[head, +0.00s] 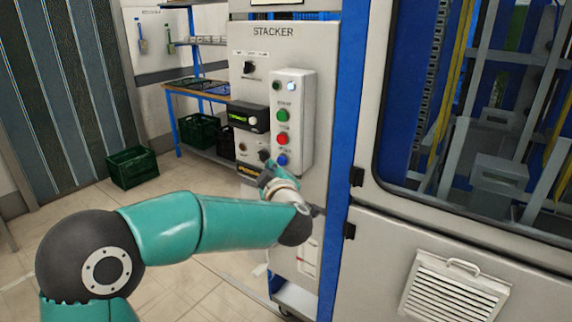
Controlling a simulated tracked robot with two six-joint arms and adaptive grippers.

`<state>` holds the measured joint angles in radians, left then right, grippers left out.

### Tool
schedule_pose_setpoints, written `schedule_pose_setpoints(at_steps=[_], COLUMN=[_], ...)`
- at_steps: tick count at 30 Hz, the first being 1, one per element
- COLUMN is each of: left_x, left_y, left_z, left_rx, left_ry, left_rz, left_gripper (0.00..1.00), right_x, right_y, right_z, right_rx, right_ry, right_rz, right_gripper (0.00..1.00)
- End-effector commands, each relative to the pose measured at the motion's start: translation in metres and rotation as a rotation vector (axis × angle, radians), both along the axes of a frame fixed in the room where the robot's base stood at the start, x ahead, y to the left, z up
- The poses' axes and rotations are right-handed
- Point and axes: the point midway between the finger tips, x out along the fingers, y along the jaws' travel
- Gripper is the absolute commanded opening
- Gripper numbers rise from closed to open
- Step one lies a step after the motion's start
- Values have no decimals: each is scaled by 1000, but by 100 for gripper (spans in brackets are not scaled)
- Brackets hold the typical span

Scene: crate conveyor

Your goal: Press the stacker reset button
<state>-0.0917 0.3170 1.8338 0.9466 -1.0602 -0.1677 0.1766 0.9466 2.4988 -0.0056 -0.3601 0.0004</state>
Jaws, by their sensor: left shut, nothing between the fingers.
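The stacker's control cabinet (273,60), marked STACKER, carries a raised button box (308,105). On the box are a lit white lamp or button (291,86), a green button (282,115), a red button (282,139) and a blue button (282,160) at the bottom. Their small labels are too blurred to read, so I cannot confirm which is reset. My left gripper (266,175) is shut and empty, with its tips just below and left of the blue button. I cannot tell whether it touches the panel. My right gripper is out of view.
Left of the button box are a black rotary switch (249,67) and a small display (248,117). A glazed machine door (470,120) stands at the right. Green crates (131,167) and a workbench (195,92) are behind on the left.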

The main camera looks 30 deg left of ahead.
Motion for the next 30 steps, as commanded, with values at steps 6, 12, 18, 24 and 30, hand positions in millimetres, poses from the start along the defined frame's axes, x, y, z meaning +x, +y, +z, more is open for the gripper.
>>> schedule_pose_setpoints(at_steps=[6,12,18,24,30], left_x=[0,0,3,9,9], left_y=[0,0,0,0,0], left_z=[0,0,1,2,1], left_rx=[0,0,0,0,0], left_ry=[0,0,0,0,0], left_rz=[0,0,0,0,0], left_gripper=[0,0,0,0,0], right_x=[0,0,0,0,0], right_y=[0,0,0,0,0], right_z=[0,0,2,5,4], right_rx=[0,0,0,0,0], right_ry=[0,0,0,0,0], right_rz=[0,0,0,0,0], right_gripper=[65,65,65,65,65])
